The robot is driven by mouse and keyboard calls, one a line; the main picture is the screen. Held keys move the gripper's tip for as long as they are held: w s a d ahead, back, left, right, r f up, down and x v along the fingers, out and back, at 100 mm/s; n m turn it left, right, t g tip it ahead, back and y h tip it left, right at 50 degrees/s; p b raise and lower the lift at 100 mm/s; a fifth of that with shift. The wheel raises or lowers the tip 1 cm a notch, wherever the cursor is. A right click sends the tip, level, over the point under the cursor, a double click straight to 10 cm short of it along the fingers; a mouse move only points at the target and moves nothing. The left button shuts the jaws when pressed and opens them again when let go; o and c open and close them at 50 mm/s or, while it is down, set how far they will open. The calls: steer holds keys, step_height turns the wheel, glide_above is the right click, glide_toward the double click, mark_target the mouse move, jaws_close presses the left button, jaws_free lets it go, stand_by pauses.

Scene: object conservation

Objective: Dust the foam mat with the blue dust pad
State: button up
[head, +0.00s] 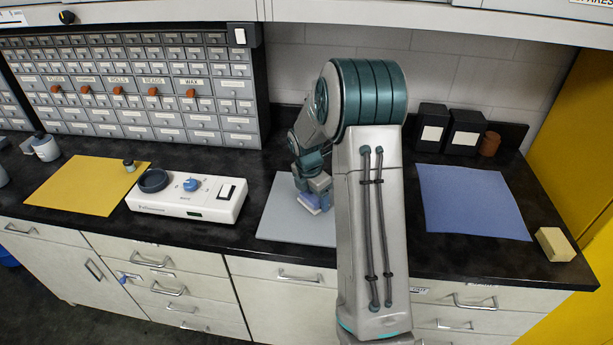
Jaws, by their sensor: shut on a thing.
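My gripper (316,184) points down over the light grey mat (279,218), in the middle of the counter. It is shut on the blue dust pad (312,208), a small block with a pale and a blue part. The pad is low, at or just above the mat; I cannot tell whether they touch. My arm hides the right part of the grey mat. A yellow mat (80,187) lies to the left and a blue mat (474,202) to the right. The picture does not show which mat is foam; the grey one is under the pad.
A white device (170,207) with a dark round dish and blue knob stands left of the grey mat. A small jar (129,165) stands at the yellow mat's edge. A tan block (554,244) is at far right. Black boxes (448,130) and a drawer cabinet (140,85) line the back.

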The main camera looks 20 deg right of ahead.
steer(key=shift+w+a, duration=0.2)
steer(key=shift+a, duration=0.3)
step_height(320, 180, up, 4)
steer(key=p, duration=0.2)
steer(key=shift+r+p, duration=0.1)
steer(key=shift+p, duration=0.2)
steer(key=shift+w+r+p, duration=0.15)
steer(key=shift+r+p, duration=0.45)
steer(key=shift+r, duration=0.1)
steer(key=shift+r+p, duration=1.1)
steer(key=shift+r, duration=0.3)
steer(key=shift+a+f, duration=0.1)
